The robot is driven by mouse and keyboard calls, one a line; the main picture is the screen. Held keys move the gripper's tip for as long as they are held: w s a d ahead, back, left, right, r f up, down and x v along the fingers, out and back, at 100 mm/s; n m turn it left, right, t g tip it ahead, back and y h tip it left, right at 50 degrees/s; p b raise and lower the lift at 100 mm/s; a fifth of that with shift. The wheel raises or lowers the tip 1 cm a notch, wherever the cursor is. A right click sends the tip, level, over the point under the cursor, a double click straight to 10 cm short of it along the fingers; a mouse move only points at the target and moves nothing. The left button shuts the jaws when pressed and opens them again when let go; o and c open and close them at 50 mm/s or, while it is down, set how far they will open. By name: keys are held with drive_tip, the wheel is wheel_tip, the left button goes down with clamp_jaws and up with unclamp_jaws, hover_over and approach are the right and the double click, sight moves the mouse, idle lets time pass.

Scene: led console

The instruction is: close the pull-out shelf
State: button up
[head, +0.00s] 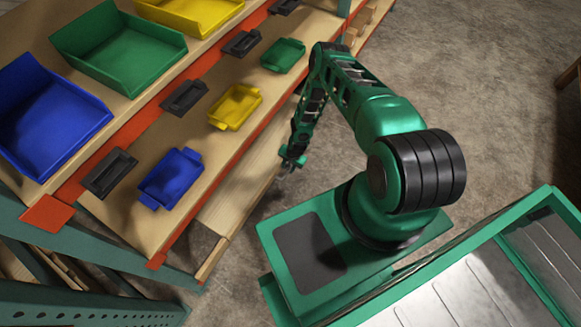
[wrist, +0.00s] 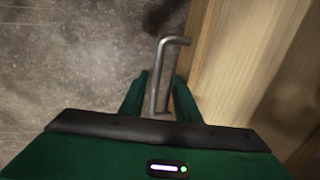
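The pull-out shelf appears to be the pale wooden board (head: 240,183) jutting out below the orange-edged shelf in the head view. Its wood (wrist: 245,60) fills the right side of the wrist view. A bent grey metal handle (wrist: 163,75) stands out from the left side of this wood. My gripper (head: 292,163) is low beside the board's outer edge. In the wrist view my gripper (wrist: 160,98) is open, with one green finger on each side of the handle's near part. Gaps show beside the handle; the handle's near end is partly hidden by the gripper body.
Above the board, a shelf holds small blue (head: 172,178), yellow (head: 235,106) and green (head: 283,55) bins. Larger bins stand on the higher shelf. A green post (head: 90,305) is at lower left. Bare concrete floor (head: 460,70) lies right of my arm.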

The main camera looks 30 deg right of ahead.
wheel_tip(320, 180, up, 10)
drive_tip(key=s+d, duration=0.1)
drive_tip(key=shift+s+r, duration=0.2)
drive_tip(key=shift+s, duration=0.1)
idle(0.6)
